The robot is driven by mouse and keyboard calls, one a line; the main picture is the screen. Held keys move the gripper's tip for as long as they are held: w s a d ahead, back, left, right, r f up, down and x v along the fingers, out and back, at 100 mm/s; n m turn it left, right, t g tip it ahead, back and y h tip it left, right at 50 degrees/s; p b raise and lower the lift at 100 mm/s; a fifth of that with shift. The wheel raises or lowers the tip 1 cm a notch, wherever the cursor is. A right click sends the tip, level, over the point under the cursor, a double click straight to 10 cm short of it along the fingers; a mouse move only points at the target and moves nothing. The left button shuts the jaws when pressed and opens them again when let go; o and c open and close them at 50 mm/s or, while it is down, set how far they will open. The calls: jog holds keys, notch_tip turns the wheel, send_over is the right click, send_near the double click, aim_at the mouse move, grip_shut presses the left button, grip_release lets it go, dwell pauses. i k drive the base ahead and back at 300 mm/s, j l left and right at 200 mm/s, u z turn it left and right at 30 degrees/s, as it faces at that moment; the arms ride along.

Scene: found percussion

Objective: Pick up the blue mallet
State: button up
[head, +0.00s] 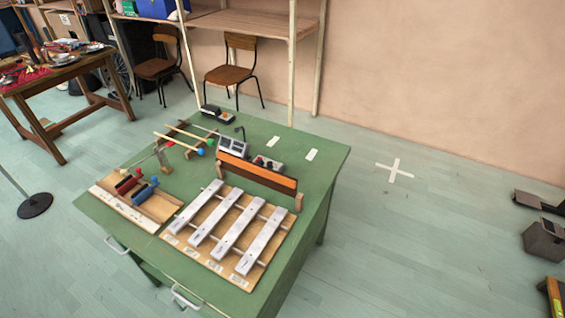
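The blue mallet shows in the head view with a round blue head (201,152) and a pale wooden stick (176,141). It lies across a small wooden rack (165,160) on the green table (325,160). Its head points right. A small red head (170,143) shows just in front of the blue mallet's stick. My gripper is not in view.
Metal bars on a wooden board (262,277) fill the table's front right. A wooden tray (110,205) with red and blue items is front left. Small grey devices (233,145) stand right of the mallet heads. An orange-brown wooden bar (255,172) stands upright behind the metal bars.

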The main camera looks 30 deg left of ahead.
aim_at(200, 151)
jog(key=i, duration=4.6)
jog(key=i+l+u, duration=0.2)
jog(key=i+u, duration=0.15)
jog(key=i, duration=0.15)
jog(key=i+l+u, duration=0.4)
jog(key=i+j+u, duration=0.1)
jog(key=u, duration=3.75)
